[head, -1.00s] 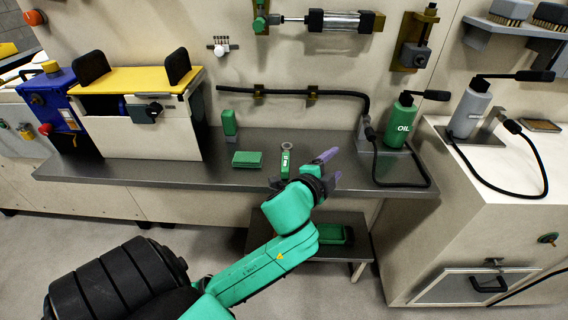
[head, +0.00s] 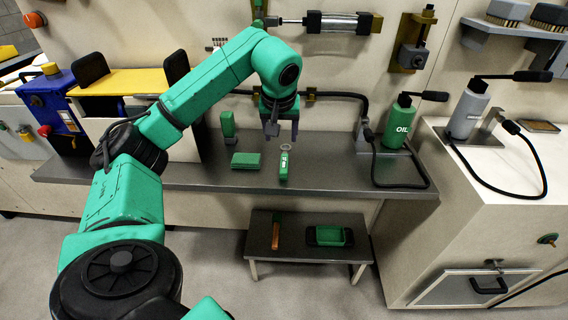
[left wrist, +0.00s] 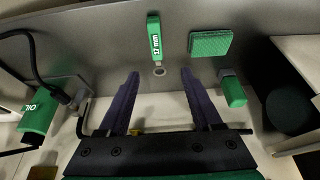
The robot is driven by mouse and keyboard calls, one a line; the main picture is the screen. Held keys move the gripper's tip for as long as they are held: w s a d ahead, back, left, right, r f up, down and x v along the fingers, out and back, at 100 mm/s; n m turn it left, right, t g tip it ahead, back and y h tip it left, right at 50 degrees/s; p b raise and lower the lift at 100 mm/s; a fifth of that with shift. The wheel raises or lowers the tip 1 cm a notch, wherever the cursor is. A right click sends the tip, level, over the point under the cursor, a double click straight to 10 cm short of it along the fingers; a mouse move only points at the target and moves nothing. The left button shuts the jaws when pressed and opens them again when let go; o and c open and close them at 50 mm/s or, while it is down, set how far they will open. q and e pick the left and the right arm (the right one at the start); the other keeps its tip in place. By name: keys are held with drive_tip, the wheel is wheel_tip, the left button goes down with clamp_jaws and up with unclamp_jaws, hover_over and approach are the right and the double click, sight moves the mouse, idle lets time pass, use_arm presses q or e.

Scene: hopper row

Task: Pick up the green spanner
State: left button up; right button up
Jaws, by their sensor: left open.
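The green spanner (head: 284,166), marked "17 mm", lies flat on the grey bench with its ring end toward the back wall. In the left wrist view, the spanner (left wrist: 154,38) points away from me, its ring end nearest the gripper. My left gripper (head: 282,134) hangs pointing down, above and just behind the spanner's ring end. In the left wrist view, its two dark fingers (left wrist: 159,74) are wide apart, with the ring seen between their tips. Nothing is held. My right gripper is out of view.
A green oil can (head: 400,122) with a black hose is at the right.

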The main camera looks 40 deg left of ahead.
sight(284, 160)
use_arm(q)
drive_tip(key=x, duration=1.3)
drive_tip(key=shift+w+d+p, duration=0.15)
drive_tip(key=shift+d+p, duration=0.2)
drive_tip(key=shift+f, duration=0.2)
clamp_jaws()
